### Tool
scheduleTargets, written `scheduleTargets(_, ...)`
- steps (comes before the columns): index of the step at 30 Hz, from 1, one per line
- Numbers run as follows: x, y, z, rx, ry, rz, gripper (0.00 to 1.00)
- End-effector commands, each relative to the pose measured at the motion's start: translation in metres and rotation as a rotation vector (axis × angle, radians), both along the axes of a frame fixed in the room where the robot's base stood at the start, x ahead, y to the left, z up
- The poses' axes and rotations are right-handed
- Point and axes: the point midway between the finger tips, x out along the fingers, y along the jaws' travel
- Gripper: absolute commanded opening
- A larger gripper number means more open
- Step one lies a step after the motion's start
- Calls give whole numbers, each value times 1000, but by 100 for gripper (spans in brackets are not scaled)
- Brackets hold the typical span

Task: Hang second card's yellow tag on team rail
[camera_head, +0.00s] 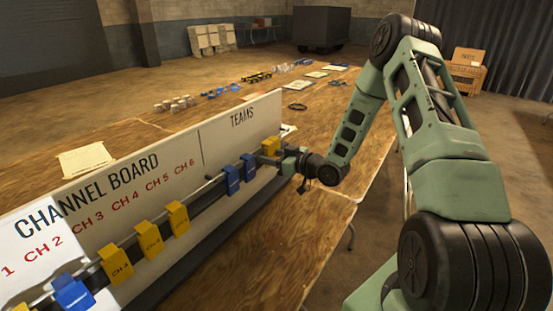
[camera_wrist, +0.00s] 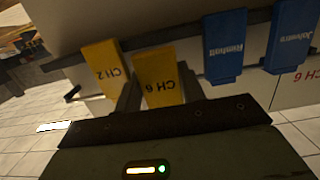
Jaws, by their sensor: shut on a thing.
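My gripper (camera_head: 277,158) is at the far end of the board, by the TEAMS section. In the wrist view, which is turned upside down, its fingers (camera_wrist: 158,98) are shut on a yellow CH 6 tag (camera_wrist: 158,77). A yellow CH 2 tag (camera_wrist: 103,68) is beside it, near the rail's end. Yellow (camera_head: 270,146) also shows by the gripper in the head view; which tag it is I cannot tell. The held tag is at the rail (camera_head: 210,190); whether it hangs on it is unclear. Blue tags Reinhalt (camera_wrist: 225,46) and a neighbour (camera_wrist: 289,42) hang beside it.
Several yellow tags (camera_head: 148,239) and a blue tag (camera_head: 73,293) hang along the channel board (camera_head: 110,200). A white card (camera_head: 35,245) covers its near end. Small items (camera_head: 175,103) lie farther back on the wooden table (camera_head: 290,225). The table in front of the board is clear.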

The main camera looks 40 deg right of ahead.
Motion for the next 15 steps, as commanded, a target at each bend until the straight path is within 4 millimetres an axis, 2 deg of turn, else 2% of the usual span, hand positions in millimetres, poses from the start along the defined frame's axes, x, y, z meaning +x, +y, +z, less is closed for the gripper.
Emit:
scheduleTargets(9, 19, 7, 0, 1, 0, 0, 19)
scheduleTargets(15, 19, 7, -11, 1, 1, 0, 19)
